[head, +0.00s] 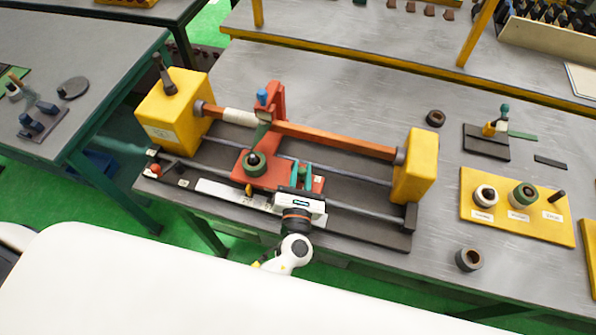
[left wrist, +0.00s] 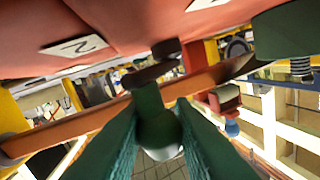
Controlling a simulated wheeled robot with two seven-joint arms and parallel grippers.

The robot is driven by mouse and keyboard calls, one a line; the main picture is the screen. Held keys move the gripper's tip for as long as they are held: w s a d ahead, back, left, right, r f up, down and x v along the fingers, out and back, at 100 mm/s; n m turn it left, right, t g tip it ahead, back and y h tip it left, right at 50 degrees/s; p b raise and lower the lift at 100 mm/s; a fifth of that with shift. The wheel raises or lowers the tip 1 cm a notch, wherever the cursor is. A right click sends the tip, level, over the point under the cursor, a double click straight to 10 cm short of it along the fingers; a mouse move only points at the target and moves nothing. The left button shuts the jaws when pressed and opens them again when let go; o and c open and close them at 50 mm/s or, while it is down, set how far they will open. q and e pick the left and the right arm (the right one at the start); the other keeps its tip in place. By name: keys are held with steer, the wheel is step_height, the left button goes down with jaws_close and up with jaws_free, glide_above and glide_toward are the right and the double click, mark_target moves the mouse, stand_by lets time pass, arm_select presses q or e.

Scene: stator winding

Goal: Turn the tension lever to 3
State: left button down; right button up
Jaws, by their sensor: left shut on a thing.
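The winding machine's red carriage (head: 262,172) sits on rails between two yellow end blocks. My left gripper (head: 302,174) is at the right part of the carriage, its green fingers closed around a small dark green lever. In the left wrist view, the tension lever (left wrist: 147,98) with its rounded end lies between the fingers (left wrist: 158,122), which are shut on it. A white label reading 2 (left wrist: 75,46) is on the red surface to the lever's left. The label for 3 cannot be made out. My right gripper is not in view.
A long orange bar (head: 335,139) spans the machine behind the gripper. A yellow board (head: 515,220) with spools lies at the right. Loose dark rings (head: 469,259) stand on the table.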

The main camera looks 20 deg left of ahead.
arm_select(q)
steer(key=shift+w+d+n+y, duration=0.15)
steer(key=shift+n+y, duration=0.35)
steer(key=shift+y, duration=0.2)
steer(key=c, duration=1.3)
jaws_free()
steer(key=shift+r+b+v, duration=0.2)
steer(key=shift+b+v, duration=1.7)
steer(key=shift+v, duration=4.1)
